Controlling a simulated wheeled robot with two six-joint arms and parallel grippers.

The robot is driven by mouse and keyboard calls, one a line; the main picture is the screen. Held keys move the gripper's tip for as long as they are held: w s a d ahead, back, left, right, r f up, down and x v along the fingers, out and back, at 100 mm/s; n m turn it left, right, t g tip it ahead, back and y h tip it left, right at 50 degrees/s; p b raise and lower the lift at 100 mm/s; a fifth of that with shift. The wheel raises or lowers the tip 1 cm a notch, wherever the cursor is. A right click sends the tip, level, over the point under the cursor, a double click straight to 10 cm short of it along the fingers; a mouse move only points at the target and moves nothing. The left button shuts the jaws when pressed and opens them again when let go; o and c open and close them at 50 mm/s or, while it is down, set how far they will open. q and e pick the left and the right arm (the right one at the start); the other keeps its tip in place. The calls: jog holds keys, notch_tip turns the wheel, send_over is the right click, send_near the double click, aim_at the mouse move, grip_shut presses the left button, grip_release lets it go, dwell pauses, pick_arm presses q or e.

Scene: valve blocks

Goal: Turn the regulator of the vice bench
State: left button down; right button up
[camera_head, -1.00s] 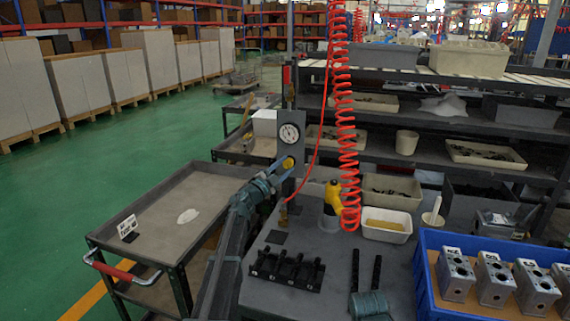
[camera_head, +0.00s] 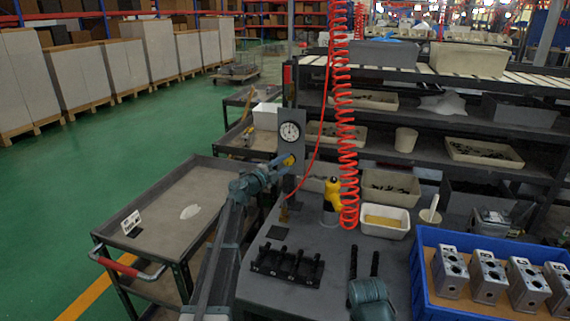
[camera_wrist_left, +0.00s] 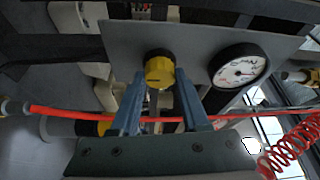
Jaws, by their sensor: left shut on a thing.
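The regulator is a round yellow knob (camera_wrist_left: 159,71) on the grey upright panel (camera_wrist_left: 120,42) of the vice bench. It also shows in the head view (camera_head: 289,161), partly covered by the gripper. My left gripper (camera_wrist_left: 160,80) is shut on this knob, one blue finger on each side of it. A round white-faced pressure gauge (camera_head: 290,131) sits on the same panel above the knob, and to the right of the knob in the wrist view (camera_wrist_left: 240,69).
A black fixture (camera_head: 287,263) and two dark bars (camera_head: 364,262) show over the bench top (camera_head: 322,238). A yellow-black tool (camera_head: 332,200) stands under a red coiled hose (camera_head: 345,110). A blue crate (camera_head: 425,290) of metal blocks is right, a grey cart (camera_head: 165,190) left.

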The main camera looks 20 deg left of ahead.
pick_arm(q)
jog(key=shift+c, duration=2)
grip_release()
jog(key=shift+s, duration=0.1)
jog(key=v, duration=1.3)
jog(key=shift+s+a+b, duration=0.15)
jog(key=shift+s+b, duration=0.1)
jog(key=shift+b, duration=0.05)
